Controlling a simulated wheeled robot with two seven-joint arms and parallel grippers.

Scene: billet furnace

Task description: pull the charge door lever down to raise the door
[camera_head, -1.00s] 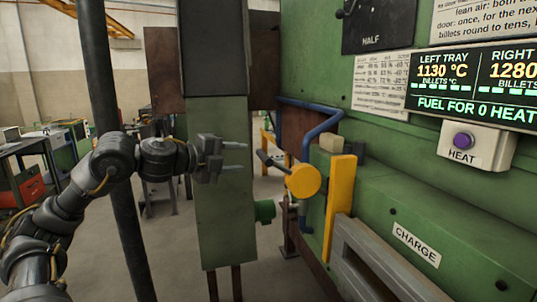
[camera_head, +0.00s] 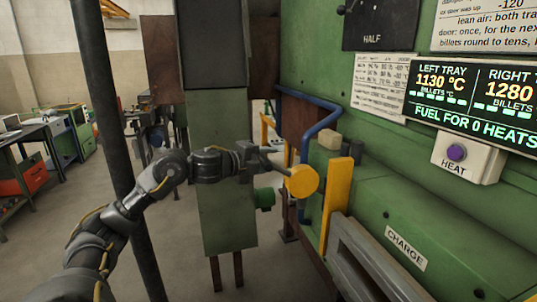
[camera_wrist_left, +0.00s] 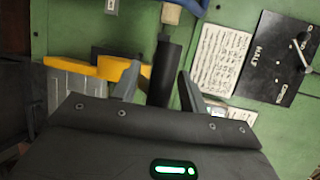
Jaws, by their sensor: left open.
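The charge door lever has a round yellow hub (camera_head: 301,181) beside a yellow upright bar (camera_head: 338,205), in the middle of the head view. Its dark handle shows in the left wrist view (camera_wrist_left: 165,65), reaching down between my fingers. My left gripper (camera_head: 266,158) is at the handle, just left of the hub. In the left wrist view the left gripper (camera_wrist_left: 158,78) is open, with a finger on each side of the handle and gaps visible. The CHARGE label (camera_head: 405,248) is on the green furnace, right of a grey ribbed frame (camera_head: 365,268). My right gripper is out of view.
A green cabinet (camera_head: 225,225) on thin legs stands behind my left forearm. A dark vertical post (camera_head: 118,150) is at the left. A blue pipe (camera_head: 325,125) runs above the lever. The HEAT button box (camera_head: 468,157) is on the right. Open floor lies to the left.

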